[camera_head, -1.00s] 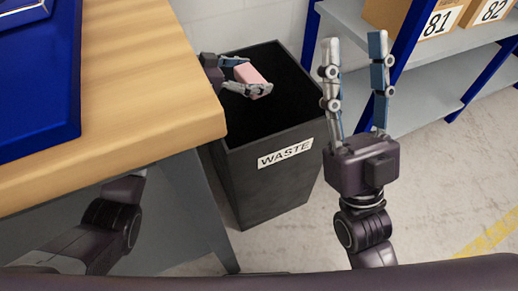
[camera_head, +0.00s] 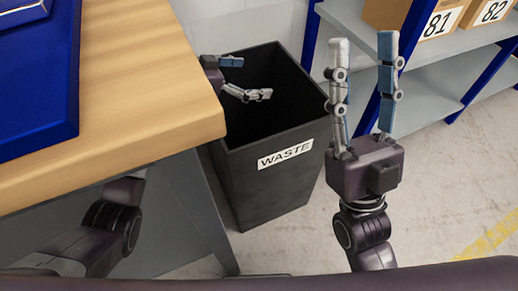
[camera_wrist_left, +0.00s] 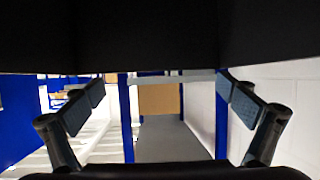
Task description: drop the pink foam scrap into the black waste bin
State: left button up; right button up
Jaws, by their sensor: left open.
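The black waste bin (camera_head: 262,185) stands on the floor beside the wooden table, with a white WASTE label on its front. My left gripper (camera_head: 250,77) is over the bin's opening, its fingers spread and nothing between them. The left wrist view also shows its two fingers (camera_wrist_left: 162,100) apart and empty. The pink foam scrap is not visible in any current view; the bin's inside is dark and its bottom is hidden. My right gripper (camera_head: 364,38) is open and empty, pointing up to the right of the bin.
The wooden table (camera_head: 130,90) with a blue tray (camera_head: 40,125) on it fills the left. A blue and grey shelf (camera_head: 440,85) with cardboard boxes labelled 81 and 82 stands at the back right. The floor right of the bin is clear.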

pick_arm(q)
jog(key=v, duration=1.2)
jog(key=shift+s+f, duration=0.15)
